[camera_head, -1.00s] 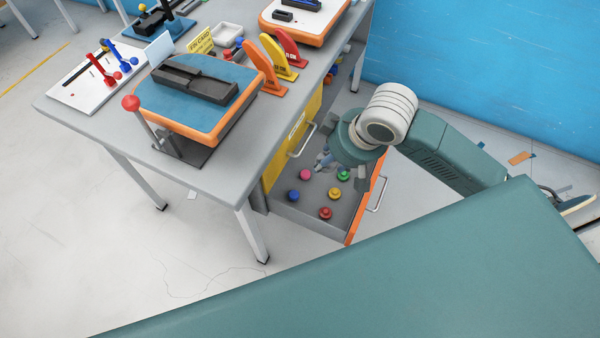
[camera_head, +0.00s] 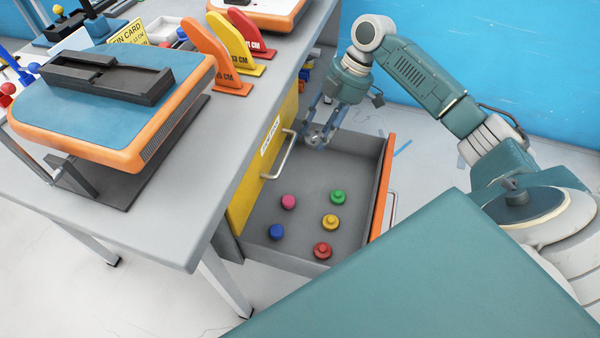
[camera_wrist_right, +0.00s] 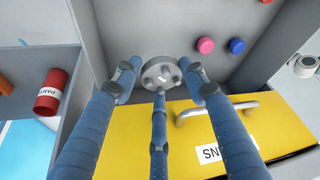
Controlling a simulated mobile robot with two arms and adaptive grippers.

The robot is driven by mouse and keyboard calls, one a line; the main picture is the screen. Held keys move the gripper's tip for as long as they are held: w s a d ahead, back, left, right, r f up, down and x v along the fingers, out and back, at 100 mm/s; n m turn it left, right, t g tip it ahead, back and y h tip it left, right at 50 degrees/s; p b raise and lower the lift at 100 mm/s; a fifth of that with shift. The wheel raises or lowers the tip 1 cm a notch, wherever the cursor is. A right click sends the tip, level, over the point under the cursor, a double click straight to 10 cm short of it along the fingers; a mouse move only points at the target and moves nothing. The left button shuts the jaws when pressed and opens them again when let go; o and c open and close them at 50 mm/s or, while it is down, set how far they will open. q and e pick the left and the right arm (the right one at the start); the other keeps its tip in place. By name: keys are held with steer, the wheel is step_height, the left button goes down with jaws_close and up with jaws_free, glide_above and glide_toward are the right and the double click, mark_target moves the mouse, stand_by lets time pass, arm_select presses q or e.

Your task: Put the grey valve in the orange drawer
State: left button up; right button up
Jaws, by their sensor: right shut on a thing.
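The orange drawer (camera_head: 382,190) is pulled open below the table, with its orange front at right. My right gripper (camera_head: 318,136) is over the drawer's far end, pointing down. In the right wrist view, its blue fingers (camera_wrist_right: 160,88) are closed around a round grey valve (camera_wrist_right: 161,75) with small studs. The drawer floor shows beyond the valve there. Whether the valve touches the drawer is hard to tell. Its underside is hidden. My left gripper is not in view.
Several coloured valves lie in the drawer, including pink (camera_head: 288,202), green (camera_head: 338,196) and red (camera_head: 322,250). A closed yellow drawer front (camera_head: 262,165) with a handle stands beside it. A red cylinder (camera_wrist_right: 50,92) lies in a side compartment. The near drawer floor has free room.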

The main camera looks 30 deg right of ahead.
step_height(320, 180, down, 10)
steer(key=shift+f+b, duration=0.15)
steer(key=shift+b, duration=0.6)
steer(key=a, duration=0.2)
steer(key=w+a, duration=0.1)
steer(key=a, duration=0.1)
steer(key=shift+f+b, duration=0.3)
steer(key=shift+f, duration=0.3)
steer(key=shift+d, duration=0.1)
steer(key=o, duration=0.8)
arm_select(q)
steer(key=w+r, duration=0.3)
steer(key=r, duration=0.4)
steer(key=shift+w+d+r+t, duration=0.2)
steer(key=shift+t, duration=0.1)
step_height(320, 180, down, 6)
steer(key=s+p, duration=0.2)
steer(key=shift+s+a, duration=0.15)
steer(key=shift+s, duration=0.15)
arm_select(e)
steer(key=v, duration=1.2)
